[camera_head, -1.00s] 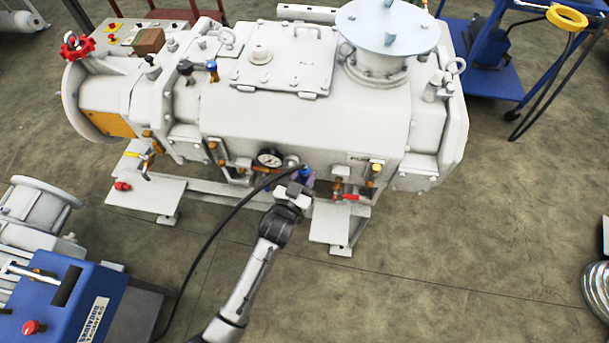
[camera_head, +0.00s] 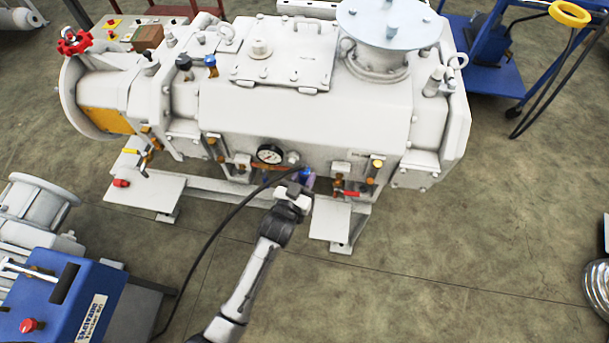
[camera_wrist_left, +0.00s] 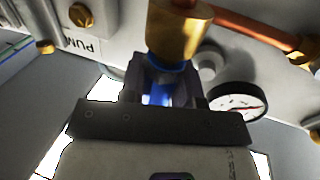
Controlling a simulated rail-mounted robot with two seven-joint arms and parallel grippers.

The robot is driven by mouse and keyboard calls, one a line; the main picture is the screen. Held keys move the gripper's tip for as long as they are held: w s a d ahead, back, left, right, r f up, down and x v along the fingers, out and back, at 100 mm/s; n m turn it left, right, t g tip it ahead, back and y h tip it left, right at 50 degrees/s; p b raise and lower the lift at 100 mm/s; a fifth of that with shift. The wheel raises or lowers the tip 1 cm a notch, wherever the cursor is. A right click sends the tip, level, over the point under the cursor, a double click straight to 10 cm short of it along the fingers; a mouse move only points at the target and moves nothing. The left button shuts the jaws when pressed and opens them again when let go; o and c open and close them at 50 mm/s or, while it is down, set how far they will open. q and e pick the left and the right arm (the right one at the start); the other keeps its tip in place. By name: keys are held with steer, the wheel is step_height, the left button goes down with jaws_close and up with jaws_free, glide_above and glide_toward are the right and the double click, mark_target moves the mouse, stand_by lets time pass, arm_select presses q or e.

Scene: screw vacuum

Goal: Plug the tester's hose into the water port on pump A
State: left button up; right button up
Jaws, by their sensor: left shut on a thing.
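Pump A (camera_head: 310,125) is the large pale grey machine across the middle of the head view. My left gripper (camera_head: 302,188) is at its lower front, just below the round gauge (camera_head: 270,154), shut on the hose's blue end connector. In the left wrist view the gripper (camera_wrist_left: 160,88) has the blue connector (camera_wrist_left: 157,96) between its dark fingers. A brass port (camera_wrist_left: 178,32) stands directly beyond the connector, in line with it; they look to meet, but I cannot tell how deep. The black hose (camera_head: 208,244) runs down to the blue tester (camera_head: 58,303). My right gripper is not in view.
A red-handled valve (camera_head: 347,193) and brass fittings are right of the gripper. A copper pipe (camera_wrist_left: 255,32) and the gauge (camera_wrist_left: 238,102) are close by in the wrist view. A blue cart (camera_head: 490,60) stands at upper right. The floor at lower right is mostly clear.

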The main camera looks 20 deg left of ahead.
arm_select(q)
steer(key=shift+f, duration=0.35)
steer(key=o, duration=1.1)
steer(key=shift+c, duration=0.2)
steer(key=shift+s, duration=0.3)
steer(key=s+p, duration=0.4)
steer(key=s, duration=0.9)
steer(key=shift+s+a, duration=0.15)
steer(key=shift+a, duration=0.1)
